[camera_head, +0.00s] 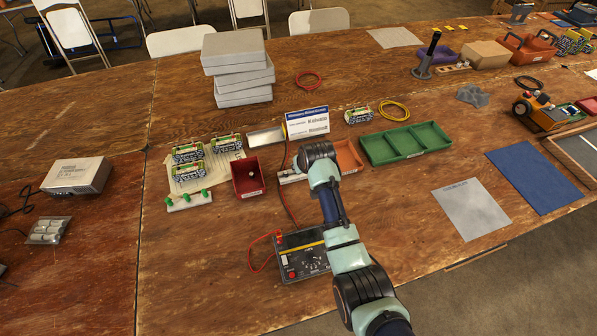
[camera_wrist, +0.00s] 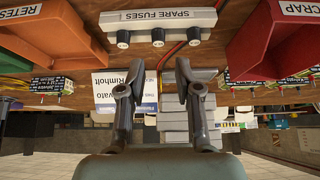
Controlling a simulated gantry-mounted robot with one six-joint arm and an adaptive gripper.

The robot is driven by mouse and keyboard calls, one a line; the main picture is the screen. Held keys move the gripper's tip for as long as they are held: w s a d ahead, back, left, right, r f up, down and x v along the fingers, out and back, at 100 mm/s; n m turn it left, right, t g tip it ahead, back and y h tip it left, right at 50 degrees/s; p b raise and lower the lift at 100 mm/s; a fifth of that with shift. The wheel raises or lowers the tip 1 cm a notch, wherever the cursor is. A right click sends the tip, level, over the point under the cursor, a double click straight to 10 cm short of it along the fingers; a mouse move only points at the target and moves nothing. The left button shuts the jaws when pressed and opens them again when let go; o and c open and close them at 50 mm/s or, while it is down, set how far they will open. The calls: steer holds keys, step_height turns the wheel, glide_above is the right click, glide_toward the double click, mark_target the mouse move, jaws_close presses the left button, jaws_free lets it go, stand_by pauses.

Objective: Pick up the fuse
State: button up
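In the wrist view a white rack (camera_wrist: 158,19) labelled "SPARE FUSES" holds a row of three dark round-ended pieces, likely fuses, at left (camera_wrist: 123,38), middle (camera_wrist: 158,37) and right (camera_wrist: 194,36). My gripper (camera_wrist: 160,76) is open, with nothing between its two fingers. In the picture, its fingertips point toward the rack and are apart from the fuses, roughly centred on the middle one. In the head view my arm covers most of the rack (camera_head: 289,178), and the gripper itself is hidden.
A red "SCRAP" bin (camera_head: 247,180) and an orange "RETEST" tray (camera_head: 351,158) flank the rack. A multimeter (camera_head: 303,257) with red leads lies in front. Green-capped pieces stand in a white strip (camera_head: 189,201) at left. A green divided tray (camera_head: 405,145) and a sign (camera_head: 307,122) are nearby.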

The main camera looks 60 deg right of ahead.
steer(key=shift+w+d+f, duration=0.2)
steer(key=shift+d+f, duration=0.1)
steer(key=shift+f, duration=0.25)
steer(key=b+x, duration=0.2)
steer(key=x, duration=0.1)
steer(key=b+x, duration=0.1)
steer(key=x, duration=0.1)
steer(key=shift+s+a+f, duration=0.2)
steer(key=shift+s, duration=0.15)
steer(key=shift+w+d+b, duration=0.1)
steer(key=shift+w+b, duration=0.05)
steer(key=shift+b, duration=0.15)
steer(key=c, duration=0.5)
